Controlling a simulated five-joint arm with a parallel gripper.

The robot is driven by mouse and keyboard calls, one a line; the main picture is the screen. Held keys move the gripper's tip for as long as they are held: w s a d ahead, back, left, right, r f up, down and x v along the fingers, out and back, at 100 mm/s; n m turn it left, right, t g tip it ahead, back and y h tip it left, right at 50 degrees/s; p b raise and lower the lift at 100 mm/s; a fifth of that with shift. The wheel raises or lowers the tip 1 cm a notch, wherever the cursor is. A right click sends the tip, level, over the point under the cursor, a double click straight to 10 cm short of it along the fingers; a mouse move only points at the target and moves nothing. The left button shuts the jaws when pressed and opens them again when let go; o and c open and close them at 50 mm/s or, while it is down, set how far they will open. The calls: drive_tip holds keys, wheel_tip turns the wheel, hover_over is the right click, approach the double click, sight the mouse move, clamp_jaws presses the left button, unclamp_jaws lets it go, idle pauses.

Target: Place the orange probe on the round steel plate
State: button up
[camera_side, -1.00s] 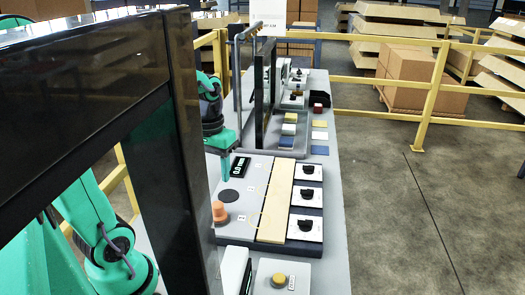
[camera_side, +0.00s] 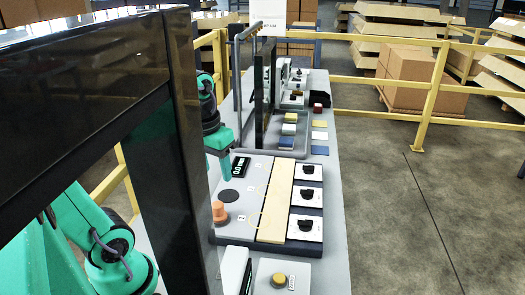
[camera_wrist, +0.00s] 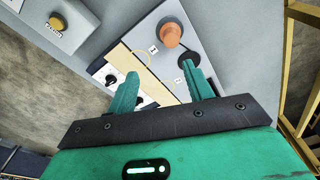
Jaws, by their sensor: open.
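The orange probe (camera_side: 219,212) stands upright near the left edge of a grey panel (camera_side: 233,228). In the wrist view the probe (camera_wrist: 170,36) rises from a dark round base. A flat dark disc (camera_side: 229,196) lies just beyond it; I cannot tell whether this is the steel plate, and no bright steel disc stands out. A thin yellow ring (camera_side: 255,219) lies across the panel and a pale wooden strip (camera_side: 276,200). My gripper (camera_wrist: 160,74) is open and empty, its fingers apart over the panel. In the side view its fingertips (camera_side: 226,175) are beyond the disc, near the display.
Black knobs on white plates (camera_side: 305,224) line the panel's right side. A black display (camera_side: 240,166) sits at its far left. A yellow button box (camera_side: 280,280) stands in front. Beyond are a tray of coloured blocks (camera_side: 290,146) and a dark upright screen (camera_side: 265,95).

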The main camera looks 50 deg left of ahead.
drive_tip(key=s+d+r+m+t, duration=0.4)
drive_tip(key=d, duration=0.2)
drive_tip(key=shift+d, duration=0.2)
